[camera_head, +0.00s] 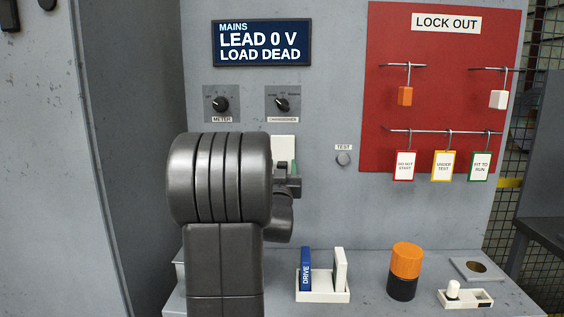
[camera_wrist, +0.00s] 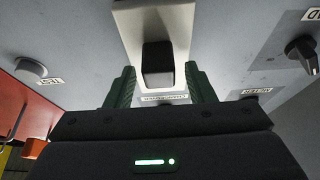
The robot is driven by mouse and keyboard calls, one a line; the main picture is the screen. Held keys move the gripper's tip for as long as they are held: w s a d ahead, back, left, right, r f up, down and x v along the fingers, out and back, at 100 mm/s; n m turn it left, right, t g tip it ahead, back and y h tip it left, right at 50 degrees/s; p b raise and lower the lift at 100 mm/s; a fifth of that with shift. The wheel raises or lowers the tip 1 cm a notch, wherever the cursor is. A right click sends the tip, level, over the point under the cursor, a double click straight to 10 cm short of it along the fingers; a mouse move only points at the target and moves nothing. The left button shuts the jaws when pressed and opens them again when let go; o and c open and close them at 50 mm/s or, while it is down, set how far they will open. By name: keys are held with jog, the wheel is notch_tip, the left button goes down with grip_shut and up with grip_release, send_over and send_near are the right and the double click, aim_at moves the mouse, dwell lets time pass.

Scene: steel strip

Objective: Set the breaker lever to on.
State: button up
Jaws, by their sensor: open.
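The breaker shows as a pale plate (camera_wrist: 160,18) with a dark lever (camera_wrist: 158,66) in the wrist view. My gripper (camera_wrist: 160,82) is open, with its green fingers on either side of the lever; I cannot tell whether they touch it. In the head view the upper part of the pale plate (camera_head: 284,144) shows on the grey panel. My own arm hides the lever and most of my gripper there. The lever's on and off marks are not visible. A sign (camera_head: 262,43) above reads MAINS, LEAD 0 V, LOAD DEAD.
A METER knob (camera_head: 221,104) and a CHANGEOVER knob (camera_head: 282,104) sit above the plate. A TEST button (camera_head: 343,158) is to the right, beside the red lock-out board (camera_head: 440,75). A tag holder (camera_head: 322,296) and an orange-black cylinder (camera_head: 404,271) stand on the shelf.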

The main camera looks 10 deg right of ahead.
jog(key=shift+w+d+r, duration=0.2)
jog(key=shift+w, duration=0.35)
grip_shut()
notch_tip(320, 180, up, 7)
jog(key=shift+f, duration=0.15)
grip_release()
jog(key=shift+f, duration=0.1)
